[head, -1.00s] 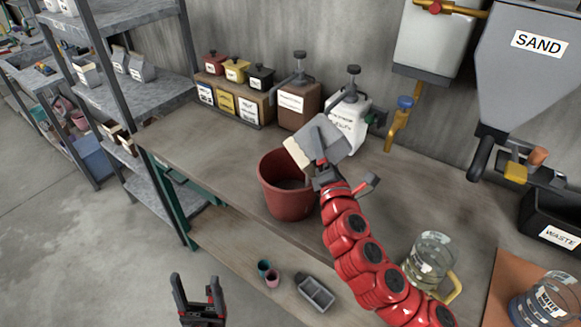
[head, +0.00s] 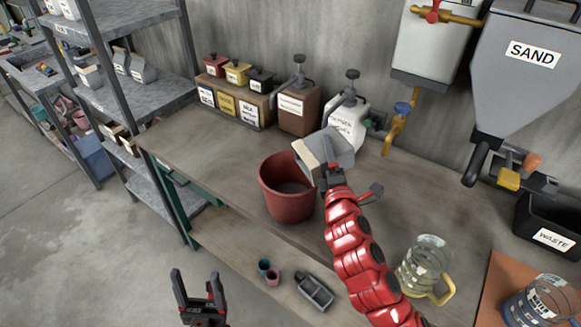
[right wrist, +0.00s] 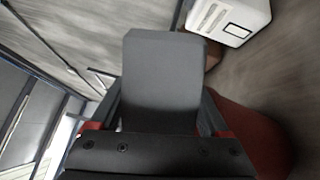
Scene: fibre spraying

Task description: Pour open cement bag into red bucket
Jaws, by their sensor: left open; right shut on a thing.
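The red bucket (head: 284,200) stands upright on the workbench, and I see only part of its inside. My right gripper (head: 332,172) is shut on a grey and cream cement bag (head: 338,148), held tilted just right of and above the bucket's rim. In the right wrist view the grey bag (right wrist: 162,75) sits between the fingers of my right gripper (right wrist: 160,115), with the red bucket (right wrist: 255,135) blurred behind at right. The bag's mouth and any flowing cement cannot be made out. My left gripper (head: 196,290) is open and empty at the lower left, off the bench.
Behind the bag stand a white jug (head: 347,122) and a brown pump container (head: 299,106). A glass pitcher (head: 423,265) and a black waste bin (head: 548,222) are at right. Small cups (head: 268,272) and a grey tray (head: 314,291) lie on the lower shelf. The bench left of the bucket is clear.

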